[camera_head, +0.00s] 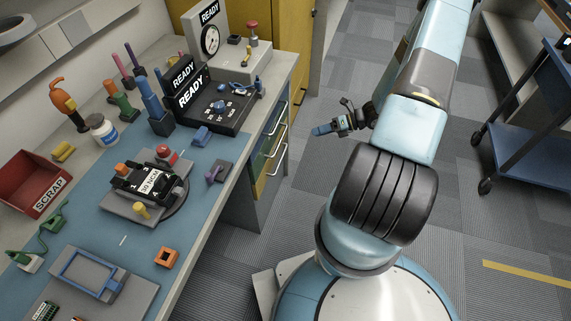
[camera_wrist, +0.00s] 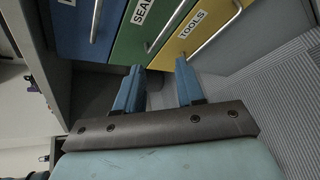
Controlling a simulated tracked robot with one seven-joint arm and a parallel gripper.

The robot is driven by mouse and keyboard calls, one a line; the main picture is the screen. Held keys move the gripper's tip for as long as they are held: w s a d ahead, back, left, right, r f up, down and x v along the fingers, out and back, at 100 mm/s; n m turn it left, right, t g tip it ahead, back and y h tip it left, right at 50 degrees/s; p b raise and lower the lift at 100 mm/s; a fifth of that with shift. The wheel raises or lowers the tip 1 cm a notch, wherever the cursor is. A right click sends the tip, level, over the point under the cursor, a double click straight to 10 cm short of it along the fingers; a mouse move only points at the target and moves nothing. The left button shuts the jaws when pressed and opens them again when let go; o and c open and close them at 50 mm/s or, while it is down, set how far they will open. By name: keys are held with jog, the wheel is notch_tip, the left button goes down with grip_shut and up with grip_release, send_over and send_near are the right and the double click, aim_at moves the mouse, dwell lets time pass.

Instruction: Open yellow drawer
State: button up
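The yellow drawer (camera_wrist: 182,45), labelled TOOLS, is at the right of a row of drawer fronts in the wrist view and looks shut. Its silver bar handle (camera_wrist: 218,30) runs slantwise across the front. In the head view the yellow drawer (camera_head: 262,184) is the lowest in the bench's cabinet. My gripper (camera_wrist: 159,67) has its two blue fingers apart with nothing between them. The fingertips point at the lower ends of the green and yellow fronts. The right fingertip overlaps the handle's lower end in view; contact cannot be told. My gripper (camera_head: 322,129) hangs right of the cabinet in the head view.
A green drawer (camera_wrist: 132,42) and a blue drawer (camera_wrist: 72,38) sit beside the yellow one, each with a bar handle. The workbench (camera_head: 212,196) holds several tools and devices. A blue cart (camera_head: 525,150) stands at the right. Carpet before the drawers is clear.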

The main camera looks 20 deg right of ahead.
jog(key=s+a+f+m+t, duration=0.1)
jog(key=s+f+m+t, duration=0.15)
jog(key=f+m, duration=0.4)
jog(key=s+a+f+m+t, duration=0.1)
jog(key=s+f+m+t, duration=0.2)
jog(key=f, duration=0.7)
jog(key=w+a+f+m, duration=0.1)
jog(key=w+a+f, duration=0.1)
jog(key=w+a, duration=0.6)
jog(key=a, duration=0.3)
jog(key=shift+w+f, duration=0.4)
jog(key=shift+a, duration=0.1)
jog(key=shift+c, duration=0.5)
grip_shut()
